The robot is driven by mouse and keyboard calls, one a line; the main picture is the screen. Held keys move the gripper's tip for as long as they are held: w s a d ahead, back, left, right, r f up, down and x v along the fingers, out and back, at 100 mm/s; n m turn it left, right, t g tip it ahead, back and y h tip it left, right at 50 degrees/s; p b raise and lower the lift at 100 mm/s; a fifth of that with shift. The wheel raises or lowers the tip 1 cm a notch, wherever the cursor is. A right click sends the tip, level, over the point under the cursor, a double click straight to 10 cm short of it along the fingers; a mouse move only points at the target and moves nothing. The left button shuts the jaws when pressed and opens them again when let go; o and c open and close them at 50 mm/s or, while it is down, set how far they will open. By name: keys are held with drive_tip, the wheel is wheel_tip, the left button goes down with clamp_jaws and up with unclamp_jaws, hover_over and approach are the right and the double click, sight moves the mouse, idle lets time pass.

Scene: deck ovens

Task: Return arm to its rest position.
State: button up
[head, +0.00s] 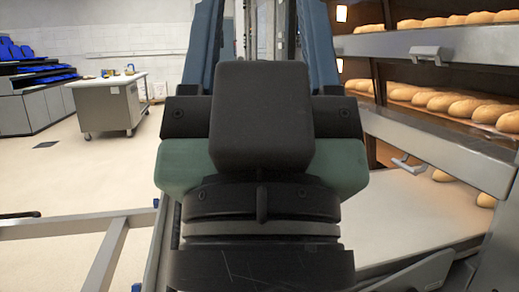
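My gripper (262,22) fills the middle of the head view, seen from behind, with a black round wrist, a green body and a black block on top. Its two blue-grey fingers point up and away, wide apart, and the room's back shows between them. I see nothing held in the visible gap. The fingertips are cut off by the top edge of the picture. The black block hides the inner roots of the fingers.
Deck ovens with several loaves (440,103) stand close on the right. Oven door handles (430,54) stick out towards me. A pale deck (420,215) lies right of my gripper. A grey metal frame (60,228) is at lower left.

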wheel_tip(320, 180, up, 30)
drive_tip(key=p, duration=2.7)
drive_tip(key=shift+f, duration=0.25)
